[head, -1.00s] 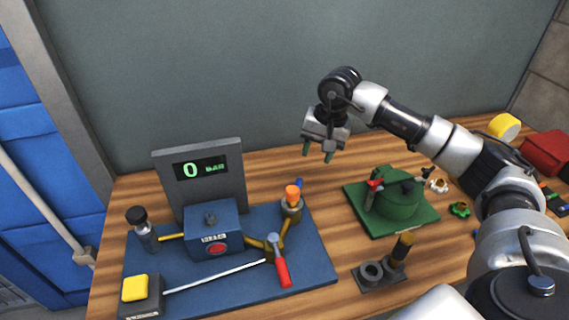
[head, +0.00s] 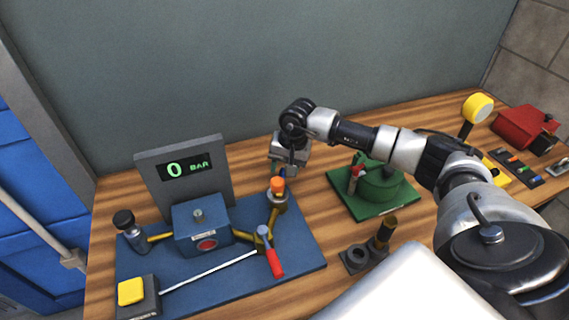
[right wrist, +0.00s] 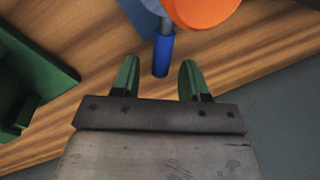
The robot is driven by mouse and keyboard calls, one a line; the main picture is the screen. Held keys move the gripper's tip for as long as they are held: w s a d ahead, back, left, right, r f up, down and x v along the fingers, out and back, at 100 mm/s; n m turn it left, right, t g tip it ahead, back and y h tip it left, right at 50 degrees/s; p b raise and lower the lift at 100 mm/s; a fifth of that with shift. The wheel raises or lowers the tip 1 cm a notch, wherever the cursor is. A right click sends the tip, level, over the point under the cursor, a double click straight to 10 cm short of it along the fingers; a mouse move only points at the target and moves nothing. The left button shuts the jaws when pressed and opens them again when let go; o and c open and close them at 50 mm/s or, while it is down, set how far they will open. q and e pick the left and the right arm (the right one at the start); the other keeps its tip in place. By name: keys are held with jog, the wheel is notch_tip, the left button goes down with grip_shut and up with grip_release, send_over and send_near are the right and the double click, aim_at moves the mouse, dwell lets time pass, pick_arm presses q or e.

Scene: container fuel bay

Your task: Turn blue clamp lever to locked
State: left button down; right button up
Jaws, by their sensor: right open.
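The blue clamp lever (right wrist: 162,55) shows in the right wrist view as a short blue grip on a grey rod, beside an orange cap (right wrist: 198,10). In the head view the orange-capped fitting (head: 278,190) stands at the blue board's back right, and my gripper mostly hides the lever there. My right gripper (right wrist: 159,65) is open. Its two green fingers appear on either side of the blue grip, with gaps on both sides. I cannot tell whether the grip is at fingertip depth. My left gripper is not in view.
The blue board (head: 300,250) also carries a red-handled lever (head: 273,262), a blue box (head: 202,225) and a display reading 0 BAR (head: 186,168). A green fixture (head: 380,186) stands to the right on the wooden table. A grey wall rises behind.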

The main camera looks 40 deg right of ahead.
jog(key=shift+f, duration=0.1)
grip_shut()
